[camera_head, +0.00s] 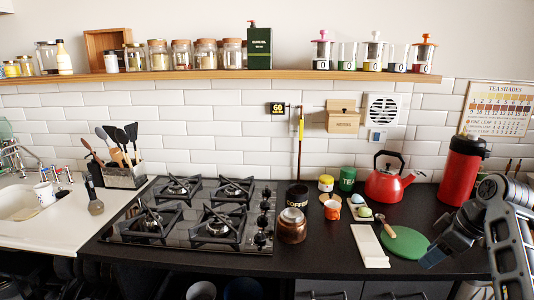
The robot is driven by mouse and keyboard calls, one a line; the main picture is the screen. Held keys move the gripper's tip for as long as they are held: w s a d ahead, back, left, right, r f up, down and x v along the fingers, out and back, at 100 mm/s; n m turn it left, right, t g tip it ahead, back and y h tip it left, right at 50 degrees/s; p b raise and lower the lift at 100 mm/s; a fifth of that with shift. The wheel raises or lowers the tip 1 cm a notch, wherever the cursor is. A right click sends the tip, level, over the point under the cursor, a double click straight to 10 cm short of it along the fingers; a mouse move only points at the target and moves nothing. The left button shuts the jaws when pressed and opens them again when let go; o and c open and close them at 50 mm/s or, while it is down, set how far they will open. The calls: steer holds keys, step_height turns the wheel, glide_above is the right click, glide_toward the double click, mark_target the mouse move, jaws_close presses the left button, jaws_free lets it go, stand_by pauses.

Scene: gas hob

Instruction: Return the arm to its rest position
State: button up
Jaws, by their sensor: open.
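My arm comes in at the right edge and is folded there, in front of the black worktop (326,257). My gripper (432,257) hangs at the arm's lower left end, pointing down and left, near the right edge of a round green mat (405,243). It looks open, and I see nothing held in it. From this view I cannot tell its height above the worktop. The arm hides part of the worktop at the right.
A red kettle (384,185) and a tall red flask (459,172) stand behind my gripper. A white board (369,246), a brown jar (292,226) and an orange cup (331,207) lie left of it. The gas hob (193,232) is farther left. A loaded shelf (220,75) runs above.

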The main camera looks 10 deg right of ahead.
steer(key=s+a+f+m+t+h, duration=0.1)
steer(key=s+a+f+m+t, duration=0.1)
steer(key=s+a+f, duration=0.45)
steer(key=s+a+f+m+t+h, duration=0.1)
steer(key=s+a+f, duration=0.2)
steer(key=a+f, duration=0.6)
steer(key=s+a+f+m+t, duration=0.1)
steer(key=s+a+f+t, duration=0.1)
steer(key=s+a, duration=0.35)
steer(key=s+a+r+m+t+h, duration=0.1)
steer(key=s+a+r, duration=0.1)
steer(key=s, duration=0.5)
steer(key=s+a+r+t, duration=0.1)
steer(key=s+a+r, duration=0.1)
steer(key=s, duration=0.6)
steer(key=s+a+r+t+y, duration=0.1)
steer(key=s+r+t, duration=0.3)
steer(key=s+r, duration=0.8)
step_height(320, 180, up, 4)
steer(key=shift+a+m, duration=0.3)
steer(key=shift+a, duration=0.4)
